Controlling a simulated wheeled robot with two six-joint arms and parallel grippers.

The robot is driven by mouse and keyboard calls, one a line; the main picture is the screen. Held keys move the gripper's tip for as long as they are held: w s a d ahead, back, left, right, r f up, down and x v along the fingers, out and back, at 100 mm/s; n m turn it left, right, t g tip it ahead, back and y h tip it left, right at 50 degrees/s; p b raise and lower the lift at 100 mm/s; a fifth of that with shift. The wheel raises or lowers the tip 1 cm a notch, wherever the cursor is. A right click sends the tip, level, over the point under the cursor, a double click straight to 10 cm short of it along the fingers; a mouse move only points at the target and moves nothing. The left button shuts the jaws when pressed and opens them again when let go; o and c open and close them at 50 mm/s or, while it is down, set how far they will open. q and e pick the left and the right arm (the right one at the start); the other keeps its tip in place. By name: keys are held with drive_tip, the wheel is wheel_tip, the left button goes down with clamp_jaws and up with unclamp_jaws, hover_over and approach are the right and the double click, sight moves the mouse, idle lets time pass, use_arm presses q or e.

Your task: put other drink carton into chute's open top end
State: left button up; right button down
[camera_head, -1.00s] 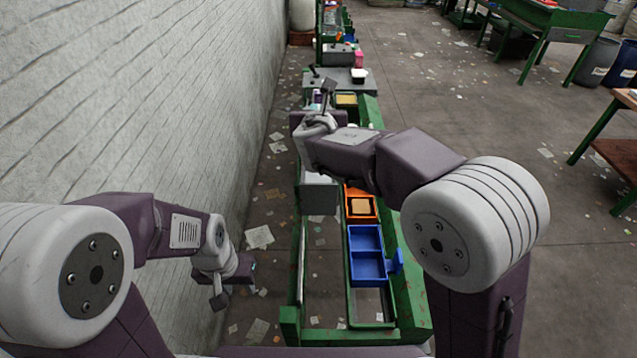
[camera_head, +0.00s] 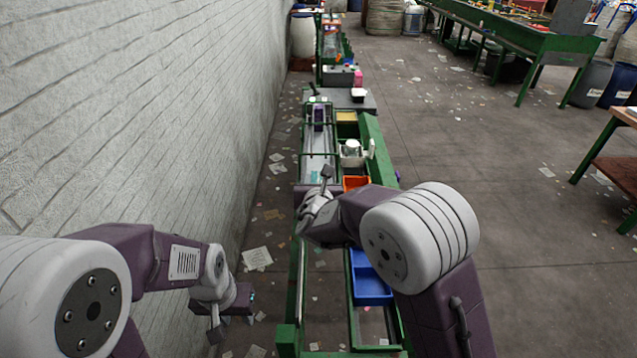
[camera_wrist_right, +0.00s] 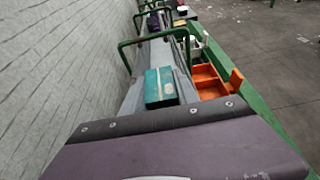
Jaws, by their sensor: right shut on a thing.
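A teal drink carton (camera_wrist_right: 160,88) with a pale band shows in the right wrist view, just beyond the edge of my right gripper's purple body. A bit of teal (camera_head: 314,177) shows in the head view by my right gripper (camera_head: 318,188), over the grey belt (camera_head: 318,148). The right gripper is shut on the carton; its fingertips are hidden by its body. My left gripper (camera_head: 238,316) hangs low between the wall and the green frame; its jaws are too small to read. I cannot make out the chute's open top end.
Green hoops (camera_wrist_right: 155,38) span the belt, with a purple box (camera_head: 319,115) farther along it. An orange bin (camera_head: 356,183), a blue bin (camera_head: 368,279) and a white bin (camera_head: 351,153) stand along the right side.

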drive_tip(key=shift+s+r, duration=0.1)
drive_tip(key=shift+s, duration=0.15)
drive_tip(key=c, duration=1.2)
unclamp_jaws()
drive_tip(key=shift+w, duration=0.15)
drive_tip(key=shift+r, duration=0.25)
drive_tip(key=v, duration=1.2)
drive_tip(key=shift+f+b, duration=0.15)
drive_tip(key=shift+b, duration=0.15)
